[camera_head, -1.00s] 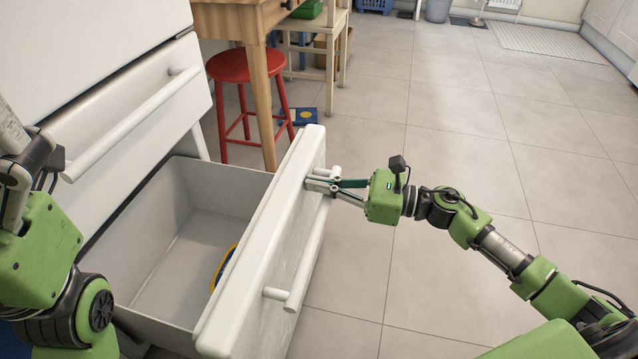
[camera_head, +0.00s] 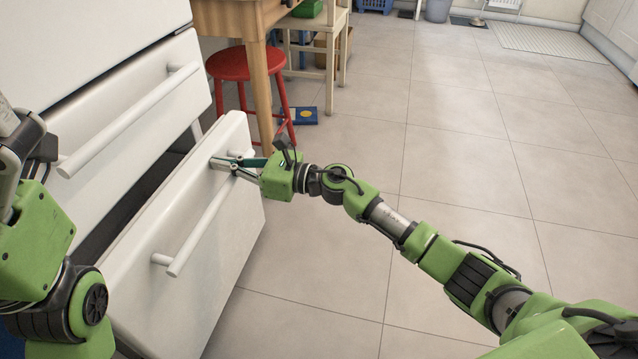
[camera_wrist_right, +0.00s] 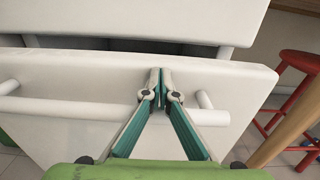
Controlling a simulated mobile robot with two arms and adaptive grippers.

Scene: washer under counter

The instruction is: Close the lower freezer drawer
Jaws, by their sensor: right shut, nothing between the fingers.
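The lower freezer drawer (camera_head: 180,250) is a white front with a long bar handle (camera_head: 205,225). It stands a little way out from the freezer body, with a dark narrow gap behind its top edge. My right gripper (camera_head: 216,162) is shut and empty, its fingertips at the front face near the far end of the handle. In the right wrist view the fingertips (camera_wrist_right: 160,82) meet at the drawer front (camera_wrist_right: 70,80), above the handle line.
A red stool (camera_head: 232,66) and a wooden table (camera_head: 250,20) stand just beyond the freezer. A blue and yellow item (camera_head: 298,116) lies on the floor by the stool. The tiled floor (camera_head: 450,120) to the right is clear.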

